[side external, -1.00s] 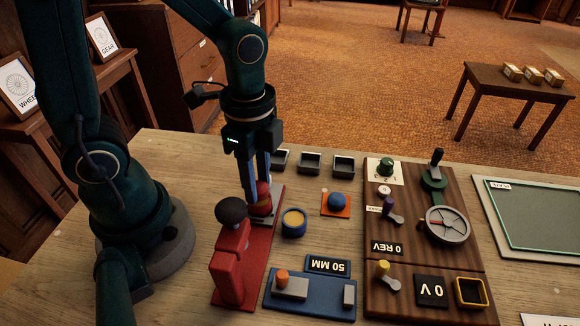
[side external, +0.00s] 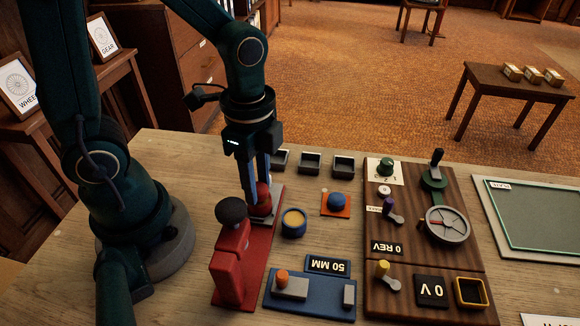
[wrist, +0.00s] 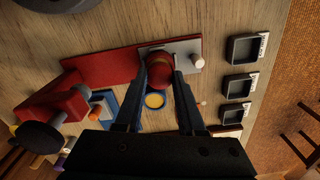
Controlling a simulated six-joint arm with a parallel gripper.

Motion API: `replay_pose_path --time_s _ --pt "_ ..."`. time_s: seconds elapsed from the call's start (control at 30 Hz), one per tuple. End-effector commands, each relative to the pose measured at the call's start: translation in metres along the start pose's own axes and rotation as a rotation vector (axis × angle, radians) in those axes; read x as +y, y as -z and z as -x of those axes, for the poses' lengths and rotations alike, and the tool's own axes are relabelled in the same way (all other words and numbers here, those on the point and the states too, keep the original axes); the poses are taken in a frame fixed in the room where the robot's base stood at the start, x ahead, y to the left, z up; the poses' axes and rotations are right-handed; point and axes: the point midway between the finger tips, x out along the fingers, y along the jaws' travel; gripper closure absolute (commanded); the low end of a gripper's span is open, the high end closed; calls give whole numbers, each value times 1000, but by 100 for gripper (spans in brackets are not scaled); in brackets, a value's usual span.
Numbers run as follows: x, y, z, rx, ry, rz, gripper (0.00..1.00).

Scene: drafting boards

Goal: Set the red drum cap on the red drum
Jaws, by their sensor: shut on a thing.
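My gripper (side external: 260,190) is shut on a small red rounded piece, the red drum cap (side external: 263,190), and points down over the grey slab on a red base. The cap shows between the two fingers in the wrist view (wrist: 158,77). A darker red body, the red drum (side external: 261,208), shows directly below it on the slab, partly hidden by a finger. Cap and drum are lined up closely. I cannot tell whether the cap touches the drum or is fully seated.
A red stand with a black ball knob (side external: 232,211) is close in front of my gripper. A blue round pot with a yellow top (side external: 294,222) is just right. Several small dark trays (side external: 310,163) lie behind. A wooden control board (side external: 410,285) stands further right.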

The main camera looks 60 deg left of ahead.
Motion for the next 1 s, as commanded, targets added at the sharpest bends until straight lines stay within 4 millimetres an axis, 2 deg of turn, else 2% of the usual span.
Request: replay_pose_path --time_s 0.9,0.93,1.0 --pt "0 0 -5 0 0 0 100" --pt "0 0 -5 0 0 0 50" --pt "0 0 -5 0 0 0 27"
